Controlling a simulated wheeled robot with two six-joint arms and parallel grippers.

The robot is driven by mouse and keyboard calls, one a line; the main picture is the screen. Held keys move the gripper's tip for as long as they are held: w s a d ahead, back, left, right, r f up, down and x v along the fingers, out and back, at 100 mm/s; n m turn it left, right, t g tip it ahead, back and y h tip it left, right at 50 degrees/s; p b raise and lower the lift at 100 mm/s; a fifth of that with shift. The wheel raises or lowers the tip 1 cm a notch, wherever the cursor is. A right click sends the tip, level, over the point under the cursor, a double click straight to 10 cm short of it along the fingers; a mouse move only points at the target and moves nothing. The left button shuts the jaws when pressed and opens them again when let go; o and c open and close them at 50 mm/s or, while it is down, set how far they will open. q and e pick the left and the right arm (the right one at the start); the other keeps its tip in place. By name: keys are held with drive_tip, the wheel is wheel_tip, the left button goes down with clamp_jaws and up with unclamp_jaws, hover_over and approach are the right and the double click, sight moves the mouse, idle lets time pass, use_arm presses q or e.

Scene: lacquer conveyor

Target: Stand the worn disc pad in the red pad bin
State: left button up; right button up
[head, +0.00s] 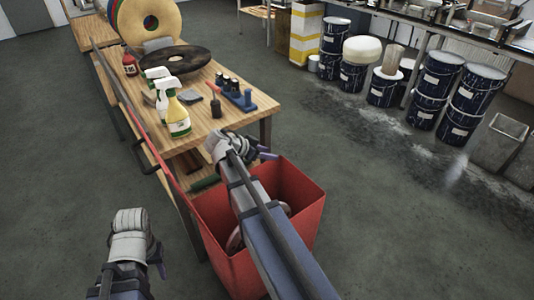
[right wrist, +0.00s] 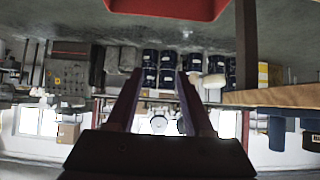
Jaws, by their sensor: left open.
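A dark, flat disc pad (head: 165,62) lies on the wooden workbench, its far edge near a grey block. The red pad bin (head: 215,232) stands on the floor at the bench's near end. My right arm crosses above it and hides part of its inside. A pale curved edge shows inside the bin, but I cannot tell what it is. My right gripper (head: 264,153) is above the bin's far side. In the right wrist view my right gripper (right wrist: 160,76) has its fingers apart with nothing between them. My left gripper (head: 158,262) is low at the left, open, away from the pad.
Spray bottles (head: 177,117), a red bottle (head: 129,64) and a blue holder (head: 238,98) stand on the bench (head: 213,122). Large coloured discs (head: 147,22) stand at its far end. Dark blue drums (head: 437,88) line the right. The floor between is clear.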

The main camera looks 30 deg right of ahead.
drive_tip(key=shift+o, duration=0.4)
drive_tip(key=p+v, duration=0.4)
drive_tip(key=v, duration=0.3)
drive_tip(key=shift+a+r+p, duration=0.25)
drive_tip(key=shift+a+p, duration=0.05)
drive_tip(key=shift+p, duration=0.05)
idle(0.4)
